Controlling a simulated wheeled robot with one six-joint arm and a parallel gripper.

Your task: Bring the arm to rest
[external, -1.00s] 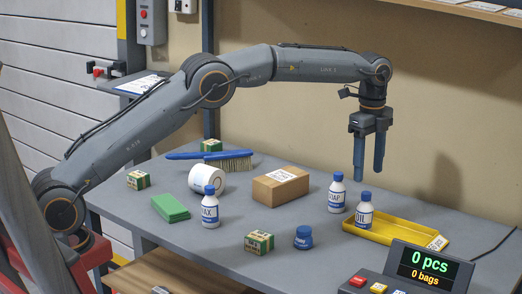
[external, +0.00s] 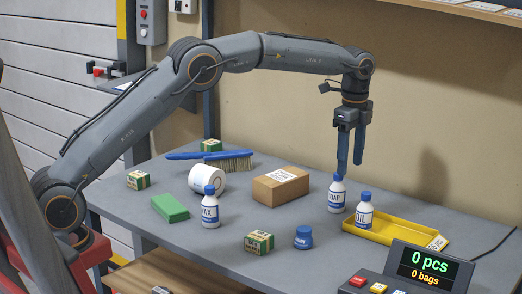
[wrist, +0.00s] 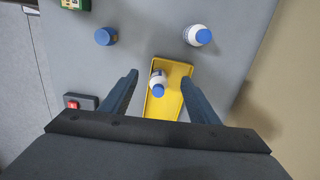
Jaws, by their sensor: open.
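My gripper (external: 350,170) is open and empty in the external view, pointing down above the right part of the table (external: 300,225). Its two dark blue fingers also show in the wrist view (wrist: 160,88), spread apart with the yellow tray (wrist: 178,78) below and between them. My arm reaches from the left across the table, bent at the elbow. A white bottle with a blue cap, marked OIL (external: 363,215), stands at the left end of the yellow tray (external: 400,235). The soap bottle (external: 337,197) stands left of it, close below my fingertips in the external view.
A cardboard box (external: 280,186), a wax bottle (external: 210,211), a white roll (external: 207,179), a green block (external: 170,208), a blue jar (external: 304,238), a brush (external: 210,155) and several small green boxes stand about. A counter display (external: 430,268) stands front right. The wall is behind.

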